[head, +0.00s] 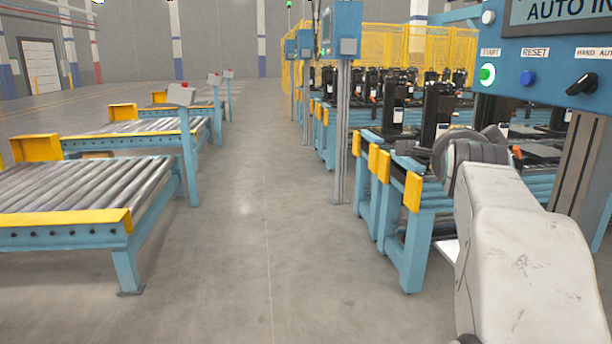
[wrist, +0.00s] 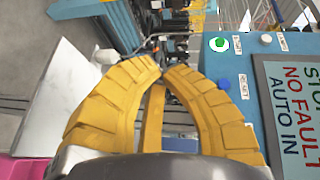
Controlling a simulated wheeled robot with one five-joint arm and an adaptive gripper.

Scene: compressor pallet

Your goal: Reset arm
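My gripper (wrist: 164,68) shows in the wrist view as two yellow ribbed fingers whose tips come together, with nothing seen between them. In the head view my pale arm reaches forward at the right, and the yellow fingers cannot be made out there. The fingers are beside a blue control panel (head: 546,50), which also shows at the right of the wrist view (wrist: 212,66). It has a green lit button (head: 487,74), a blue button (head: 527,78) labelled RESET and a black selector (head: 581,84). Its screen (wrist: 293,105) reads NO FAULT and AUTO IN.
Blue conveyor frames with yellow end plates (head: 411,191) carry dark compressors (head: 436,112) left of my arm. Roller conveyors (head: 62,190) line the left side. A post (head: 340,130) with a blue box stands mid-view. The grey floor aisle (head: 250,220) between is clear.

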